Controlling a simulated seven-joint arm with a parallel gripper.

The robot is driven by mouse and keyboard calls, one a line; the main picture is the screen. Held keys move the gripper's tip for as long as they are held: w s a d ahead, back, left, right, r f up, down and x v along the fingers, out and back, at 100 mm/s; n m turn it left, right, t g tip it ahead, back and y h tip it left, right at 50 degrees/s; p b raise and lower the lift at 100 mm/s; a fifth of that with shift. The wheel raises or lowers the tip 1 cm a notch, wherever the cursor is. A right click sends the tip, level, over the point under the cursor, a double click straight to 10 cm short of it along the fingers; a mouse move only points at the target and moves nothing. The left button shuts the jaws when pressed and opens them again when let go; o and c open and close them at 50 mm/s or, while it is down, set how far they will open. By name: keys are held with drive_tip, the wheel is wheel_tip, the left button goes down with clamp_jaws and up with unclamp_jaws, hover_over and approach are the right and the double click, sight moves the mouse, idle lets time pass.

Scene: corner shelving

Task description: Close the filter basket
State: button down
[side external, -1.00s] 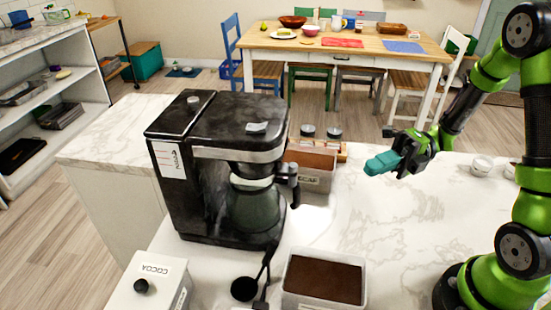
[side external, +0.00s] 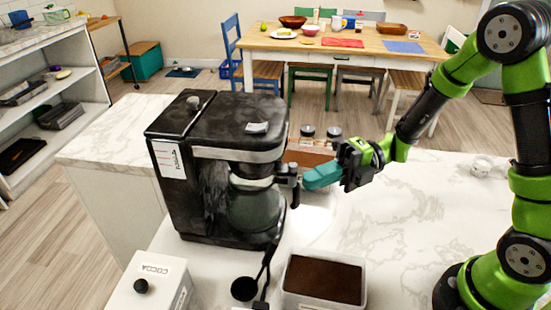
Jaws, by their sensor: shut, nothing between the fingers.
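A black coffee maker (side external: 215,165) stands on the marble counter at the left of centre, with a glass carafe (side external: 254,208) in it. The filter basket (side external: 252,168) is the dark part under the silver band, above the carafe; a dark handle (side external: 291,176) sticks out at its right. How far the basket stands out cannot be told from this angle. My gripper (side external: 308,178), with teal fingers, is shut and empty. Its fingertips point left and are close to the handle; I cannot tell whether they touch it.
A container of brown grounds (side external: 325,280) and a black scoop (side external: 244,289) are in front. A white cocoa box (side external: 150,285) stands at the lower left. Another bin (side external: 310,160) and jars sit behind my gripper. The counter's right side is mostly clear.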

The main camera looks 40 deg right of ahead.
drive_tip(key=shift+w+a, duration=0.2)
drive_tip(key=shift+w+a, duration=0.2)
drive_tip(key=shift+a, duration=0.35)
drive_tip(key=shift+w+a, duration=0.2)
drive_tip(key=shift+a, duration=0.35)
